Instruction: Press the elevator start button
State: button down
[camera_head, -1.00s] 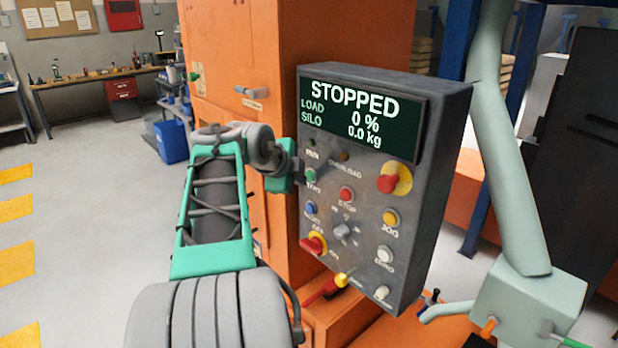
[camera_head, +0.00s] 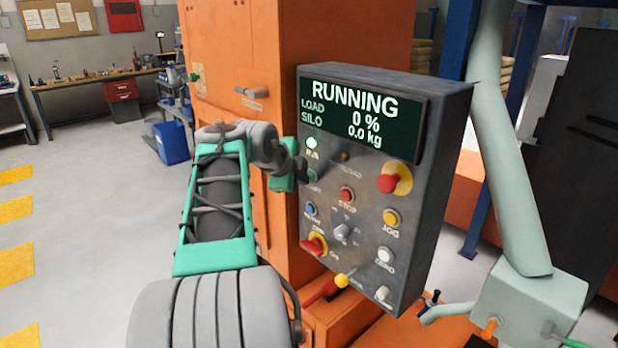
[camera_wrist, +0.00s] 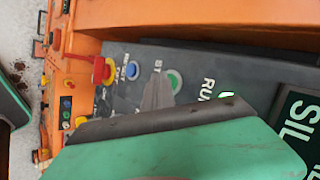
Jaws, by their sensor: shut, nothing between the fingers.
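The grey control box (camera_head: 440,130) hangs on the orange machine, and its screen (camera_head: 352,116) reads RUNNING, load 0 %, silo 0.0 kg. The green start button (camera_head: 312,176) is on the left of the panel, under the lit green run lamp (camera_head: 312,143). My gripper (camera_head: 302,170) is shut and empty, with its tip at the start button; contact is hard to make out. In the wrist view the grey fingers (camera_wrist: 158,95) point at the panel beside the green start button (camera_wrist: 174,82), whose label is partly covered.
The red stop button (camera_head: 347,194), blue reset button (camera_head: 310,208), red emergency knob (camera_head: 389,183) and yellow jog button (camera_head: 391,218) are close by on the panel. A pale green pipe (camera_head: 515,170) stands to the right. The floor at left is clear.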

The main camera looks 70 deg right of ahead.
jog(key=shift+w+a+b, duration=0.35)
jog(key=shift+a+b, duration=0.05)
jog(key=shift+a, duration=0.3)
jog(key=shift+w+a+b, duration=0.2)
jog(key=shift+w+a, duration=0.15)
jog(key=shift+a, duration=0.4)
jog(key=shift+w+a+b, duration=0.15)
jog(key=shift+w+a, duration=0.25)
jog(key=shift+a, duration=0.35)
jog(key=shift+w+a+b, duration=0.2)
jog(key=shift+w+a, duration=0.15)
jog(key=shift+a, duration=0.4)
